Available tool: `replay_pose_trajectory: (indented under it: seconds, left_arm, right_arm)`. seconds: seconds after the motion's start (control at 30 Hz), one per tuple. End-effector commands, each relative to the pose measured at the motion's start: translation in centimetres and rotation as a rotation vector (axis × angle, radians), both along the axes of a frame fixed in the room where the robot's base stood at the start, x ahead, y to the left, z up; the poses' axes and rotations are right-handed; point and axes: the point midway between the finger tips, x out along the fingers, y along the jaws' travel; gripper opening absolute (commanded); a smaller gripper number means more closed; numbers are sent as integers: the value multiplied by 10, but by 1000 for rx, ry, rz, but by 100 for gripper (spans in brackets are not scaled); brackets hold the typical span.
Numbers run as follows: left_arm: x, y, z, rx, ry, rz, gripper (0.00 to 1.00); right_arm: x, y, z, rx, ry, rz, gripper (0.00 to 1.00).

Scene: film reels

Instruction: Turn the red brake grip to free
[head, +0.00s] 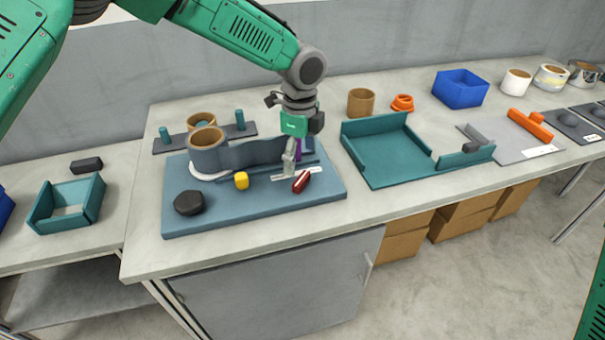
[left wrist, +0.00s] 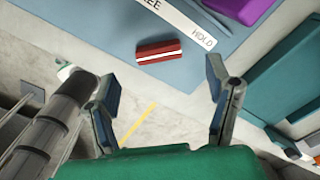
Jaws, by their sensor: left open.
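The red brake grip (head: 301,181) is a small red bar with a white stripe along it, at the front right of the blue board. It also shows in the left wrist view (left wrist: 158,51). A white label strip (left wrist: 176,20) lies beside it, with HOLD at one end and letters ending in EE at the other; the rest is cut off. The grip sits beside the middle of the strip. My left gripper (head: 291,165) is above the board by the strip, its fingers open and empty. In the wrist view the grip appears beyond the gap between the fingertips, apart from both.
The blue board (head: 255,211) also bears a yellow knob (head: 241,180), a black knob (head: 188,203), a reel (head: 207,153) and a purple piece (head: 306,148), close to the gripper. A teal tray (head: 385,174) stands to the right. The table's front edge is clear.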

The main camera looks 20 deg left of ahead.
Motion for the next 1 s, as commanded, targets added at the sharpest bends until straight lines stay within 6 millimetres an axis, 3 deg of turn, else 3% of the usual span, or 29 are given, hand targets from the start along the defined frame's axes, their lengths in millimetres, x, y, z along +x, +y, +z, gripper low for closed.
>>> replay_pose_trajectory:
  seconds: [0.1,0.3,0.73,0.77,0.8,0.9,1.0]
  left_arm:
    - [-2,0,-24,0,1,1,72]
    - [-2,-3,-51,3,-3,1,72]
    - [-2,-2,-61,1,-3,0,72]
    - [-2,-2,-61,1,-3,0,65]
    - [-2,-2,-61,1,-3,1,51]
    - [-1,-1,-61,0,-4,1,22]
    - [-1,-1,-61,2,-4,1,22]
  right_arm:
    - [0,0,1,0,-1,0,40]
    - [0,0,2,0,-1,1,40]
    - [0,0,2,0,-1,0,40]
    - [0,0,2,0,-1,0,40]
    - [0,0,2,0,-1,0,40]
    - [0,0,2,0,-1,0,40]
    - [0,0,2,0,-1,0,40]
